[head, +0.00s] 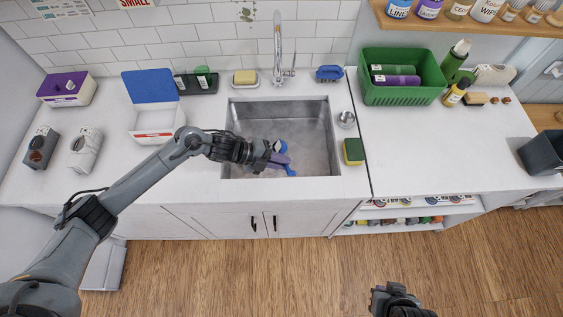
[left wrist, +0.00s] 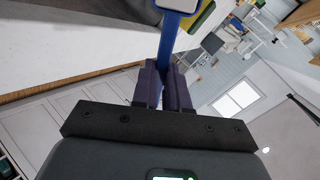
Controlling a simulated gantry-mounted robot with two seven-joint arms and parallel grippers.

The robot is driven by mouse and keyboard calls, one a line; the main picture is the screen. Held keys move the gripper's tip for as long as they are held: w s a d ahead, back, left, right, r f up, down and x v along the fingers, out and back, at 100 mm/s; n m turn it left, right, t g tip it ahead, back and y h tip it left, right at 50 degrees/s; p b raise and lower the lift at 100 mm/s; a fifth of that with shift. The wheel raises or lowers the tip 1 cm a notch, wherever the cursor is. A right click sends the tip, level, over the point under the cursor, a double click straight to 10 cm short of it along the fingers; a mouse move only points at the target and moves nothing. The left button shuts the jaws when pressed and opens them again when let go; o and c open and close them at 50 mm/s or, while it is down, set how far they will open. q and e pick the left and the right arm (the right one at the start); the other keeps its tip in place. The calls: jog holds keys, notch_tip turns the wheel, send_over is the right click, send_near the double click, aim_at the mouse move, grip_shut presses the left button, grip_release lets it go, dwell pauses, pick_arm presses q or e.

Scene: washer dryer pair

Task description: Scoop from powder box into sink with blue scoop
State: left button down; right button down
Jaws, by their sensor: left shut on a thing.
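My left gripper (head: 279,160) is shut on the blue scoop (head: 281,146) over the sink (head: 325,120). In the left wrist view, the purple-grey fingers (left wrist: 163,88) clasp the scoop's blue handle (left wrist: 168,38). The scoop's blue-rimmed head shows at the top edge of that view, partly cut off; I cannot tell whether it holds powder. The powder box (head: 157,122) is white with a raised blue lid (head: 149,86), left of the sink. My right gripper (head: 396,301) is at the bottom edge, away from the counter; its fingers are unclear.
A faucet (head: 279,50) stands behind the sink. A yellow-green sponge (head: 353,151) and a metal cup (head: 346,119) are at its right. A green basket (head: 403,92) stands farther right. A purple-lidded box (head: 67,90) is at far left. The right counter's front is clear.

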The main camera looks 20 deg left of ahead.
pick_arm(q)
jog(key=n+t+h+b, duration=0.1)
jog(key=t+b, duration=0.1)
jog(key=b, duration=0.1)
jog(key=f+t+h+b, duration=0.1)
jog(key=t+h+b, duration=0.1)
jog(key=t+b, duration=0.1)
jog(key=n+t+h+b, duration=0.1)
jog(key=t+b, duration=0.2)
jog(key=b, duration=0.1)
jog(key=shift+s+f+n+h+b, duration=0.3)
jog(key=shift+h, duration=0.1)
dwell(0.4)
jog(key=shift+y, duration=0.3)
